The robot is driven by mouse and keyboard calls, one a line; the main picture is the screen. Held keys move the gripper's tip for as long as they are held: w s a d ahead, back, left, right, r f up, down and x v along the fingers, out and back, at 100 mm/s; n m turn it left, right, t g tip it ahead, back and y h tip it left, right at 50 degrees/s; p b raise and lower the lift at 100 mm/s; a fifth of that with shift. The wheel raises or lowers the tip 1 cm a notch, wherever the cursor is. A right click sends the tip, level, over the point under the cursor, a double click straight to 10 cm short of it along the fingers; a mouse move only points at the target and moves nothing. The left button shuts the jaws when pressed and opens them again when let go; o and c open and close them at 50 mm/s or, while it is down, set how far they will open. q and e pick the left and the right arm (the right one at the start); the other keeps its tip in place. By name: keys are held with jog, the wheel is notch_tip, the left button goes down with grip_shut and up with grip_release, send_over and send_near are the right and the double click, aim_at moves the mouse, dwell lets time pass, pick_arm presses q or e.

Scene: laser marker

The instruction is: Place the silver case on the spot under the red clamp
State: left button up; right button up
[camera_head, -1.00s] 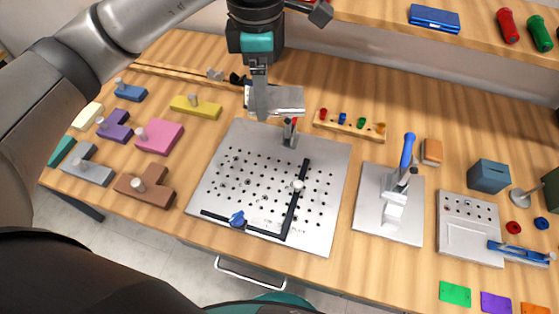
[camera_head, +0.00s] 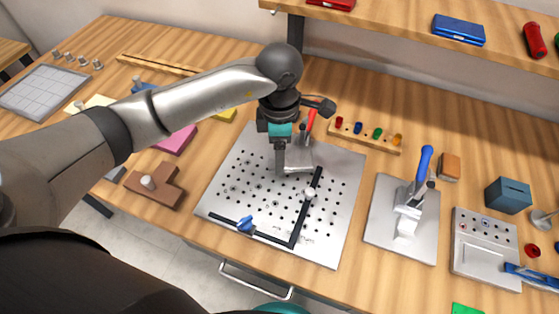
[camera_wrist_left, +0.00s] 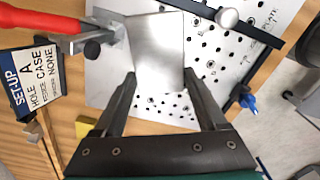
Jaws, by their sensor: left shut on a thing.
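The silver case (camera_head: 300,157) is a flat grey block over the back part of the perforated metal plate (camera_head: 235,186), beside the red-handled clamp (camera_head: 309,122). My left gripper (camera_head: 281,172) is shut on the case. In the left wrist view, the case (camera_wrist_left: 158,45) lies between the two fingertips (camera_wrist_left: 159,75). The red clamp handle (camera_wrist_left: 40,20) points left there, and the clamp's metal end is close against the case's left edge. I cannot tell whether the case touches the plate or hovers just above it. My right gripper is not in view.
A black L-shaped rail (camera_head: 306,210) with a white knob and a blue knob (camera_head: 245,225) lies on the plate. A wooden rack with coloured pegs (camera_head: 365,137) stands behind. A blue-handled clamp stand (camera_head: 406,222) is right. A set-up card (camera_wrist_left: 35,75) shows in the wrist view.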

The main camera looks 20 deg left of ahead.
pick_arm(q)
jog(key=shift+f, duration=1.95)
jog(key=shift+f+b, duration=0.1)
jog(key=shift+b, duration=0.2)
jog(key=o, duration=1.3)
notch_tip(320, 180, up, 12)
jog(key=shift+r+p, duration=0.15)
jog(key=shift+p, duration=0.4)
